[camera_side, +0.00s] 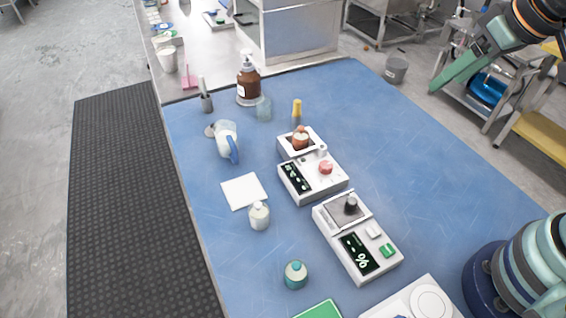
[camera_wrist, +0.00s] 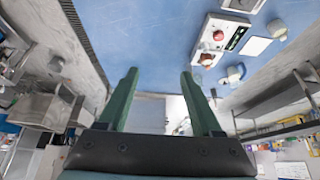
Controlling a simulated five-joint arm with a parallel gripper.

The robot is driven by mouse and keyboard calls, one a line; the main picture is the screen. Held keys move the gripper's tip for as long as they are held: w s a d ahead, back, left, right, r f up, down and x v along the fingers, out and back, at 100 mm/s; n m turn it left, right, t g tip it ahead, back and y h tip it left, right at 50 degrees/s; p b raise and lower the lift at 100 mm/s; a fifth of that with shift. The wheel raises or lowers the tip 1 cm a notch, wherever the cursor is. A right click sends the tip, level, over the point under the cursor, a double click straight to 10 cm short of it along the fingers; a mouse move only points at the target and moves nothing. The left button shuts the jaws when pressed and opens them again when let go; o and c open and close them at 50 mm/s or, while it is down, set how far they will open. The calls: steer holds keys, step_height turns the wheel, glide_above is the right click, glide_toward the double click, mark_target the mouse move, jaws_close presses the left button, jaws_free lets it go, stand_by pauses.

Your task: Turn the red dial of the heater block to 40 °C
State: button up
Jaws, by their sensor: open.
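The heater block (camera_side: 310,186) is a white box with a dark display (camera_side: 296,180) whose digits are too small to read. Its red dial (camera_side: 326,167) sits on top, right of the display. The dial also shows in the wrist view (camera_wrist: 219,35), right of and beyond my fingers. A reddish-brown vessel (camera_side: 300,141) sits in the block's far end. My gripper (camera_side: 434,89) is raised at the upper right in the side view, well apart from the dial. In the wrist view my green fingers (camera_wrist: 158,72) are spread with nothing between them.
A white device with a "%" display (camera_side: 358,252) and black knob stands near the heater block. A brown pump bottle (camera_side: 248,79), a yellow-topped item (camera_side: 297,110), a white-and-blue bottle (camera_side: 227,141) and a small white jar (camera_side: 259,216) stand around it. The blue mat's right side (camera_side: 430,160) is clear.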

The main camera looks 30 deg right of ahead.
steer(key=w+a+f+n+g, duration=0.2)
steer(key=w+a+n+g, duration=0.1)
steer(key=w+a+n, duration=0.4)
steer(key=n+g, duration=0.3)
steer(key=n, duration=0.1)
glide_above(327, 164)
step_height(327, 164, down, 8)
step_height(327, 164, down, 11)
steer(key=shift+f, duration=0.1)
jaws_close()
